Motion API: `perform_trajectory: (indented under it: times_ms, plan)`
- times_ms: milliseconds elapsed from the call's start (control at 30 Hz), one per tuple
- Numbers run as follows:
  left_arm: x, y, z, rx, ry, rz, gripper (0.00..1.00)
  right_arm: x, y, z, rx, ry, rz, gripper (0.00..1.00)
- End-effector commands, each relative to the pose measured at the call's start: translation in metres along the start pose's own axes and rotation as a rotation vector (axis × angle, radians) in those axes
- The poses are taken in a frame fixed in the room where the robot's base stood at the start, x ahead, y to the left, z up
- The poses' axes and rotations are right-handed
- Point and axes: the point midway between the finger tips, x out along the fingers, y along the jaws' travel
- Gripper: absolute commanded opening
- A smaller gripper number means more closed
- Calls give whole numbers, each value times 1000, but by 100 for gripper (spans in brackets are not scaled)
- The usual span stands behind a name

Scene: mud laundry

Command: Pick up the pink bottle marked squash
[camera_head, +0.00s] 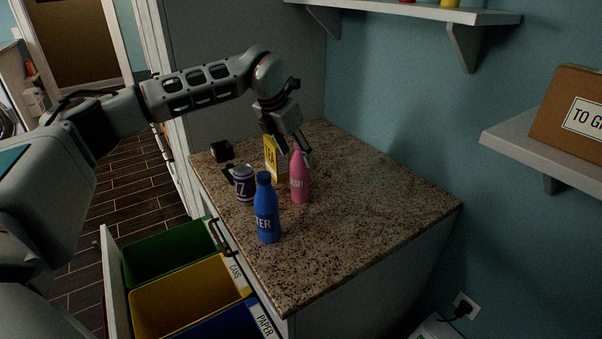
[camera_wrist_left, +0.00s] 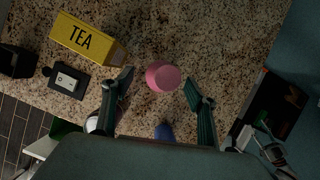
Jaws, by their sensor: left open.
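The pink bottle (camera_head: 300,182) stands upright on the granite counter, its lettering partly readable as "SH". In the left wrist view the pink bottle (camera_wrist_left: 163,76) is seen from above, between and a little beyond the fingertips. My left gripper (camera_head: 287,150) is open above the counter, just over and behind the bottle's top. In the left wrist view its two fingers (camera_wrist_left: 158,82) are spread wide with nothing held. I cannot tell from these views whether a finger touches the bottle. My right gripper is not in view.
A blue bottle (camera_head: 267,212), a dark can (camera_head: 244,184) and a yellow tea box (camera_head: 270,158) stand close by. A small black object (camera_head: 221,151) is at the counter's left edge. Open sorting bins (camera_head: 185,294) are below. The counter's right side (camera_head: 385,205) is clear.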

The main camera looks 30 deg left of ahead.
Motion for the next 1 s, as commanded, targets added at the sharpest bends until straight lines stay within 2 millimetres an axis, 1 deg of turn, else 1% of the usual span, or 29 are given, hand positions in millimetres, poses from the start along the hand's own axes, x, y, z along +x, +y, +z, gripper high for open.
perform_trajectory:
  times_ms: [200,300,400,600,633,667,700,733,767,1000]
  plan:
    - [31,-6,-5,1,3,-2,58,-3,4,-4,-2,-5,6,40]
    - [42,-5,-4,0,2,-1,58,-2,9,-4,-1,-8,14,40]
    - [47,-5,-4,0,0,0,58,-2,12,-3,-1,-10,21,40]
    - [47,-5,-4,0,0,0,58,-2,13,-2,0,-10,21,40]
    - [47,-5,-4,0,0,0,55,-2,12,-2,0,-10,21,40]
    - [47,-5,-4,0,0,0,47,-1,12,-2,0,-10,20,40]
    - [47,-5,-4,0,0,0,37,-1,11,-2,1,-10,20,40]
    - [47,-5,-4,0,0,0,29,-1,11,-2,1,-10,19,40]
    - [47,-5,-4,0,0,0,23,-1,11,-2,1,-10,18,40]
    - [47,-5,-4,0,0,0,24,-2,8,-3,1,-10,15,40]
